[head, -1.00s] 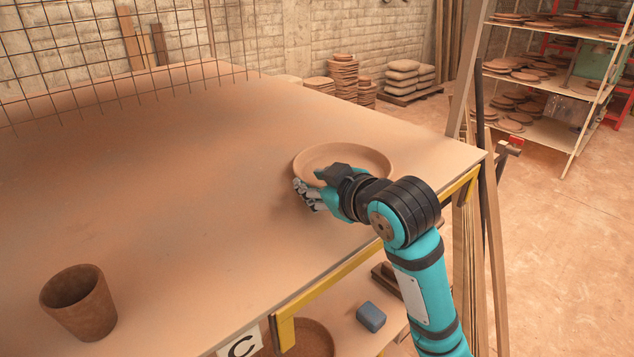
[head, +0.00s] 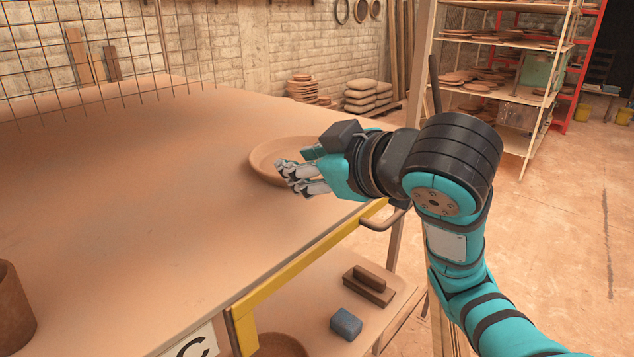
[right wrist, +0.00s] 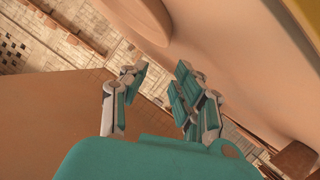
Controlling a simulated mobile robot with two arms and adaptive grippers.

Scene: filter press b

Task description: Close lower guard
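I cannot tell for sure whether this is the lower guard. A wire mesh panel (head: 90,62) stands upright at the back left. My right gripper (head: 292,178) is above the table's right part, in front of a clay dish and away from the handle. In the right wrist view its fingers (right wrist: 160,80) are spread apart with nothing between them. My left gripper is out of view.
The wide table (head: 130,200) is mostly clear. The clay dish (head: 262,160) lies behind my right gripper, and a clay cup (head: 12,310) is at the left edge. A blue block (head: 346,324) and a brown float (head: 368,286) lie on the lower shelf. Open floor is at right.

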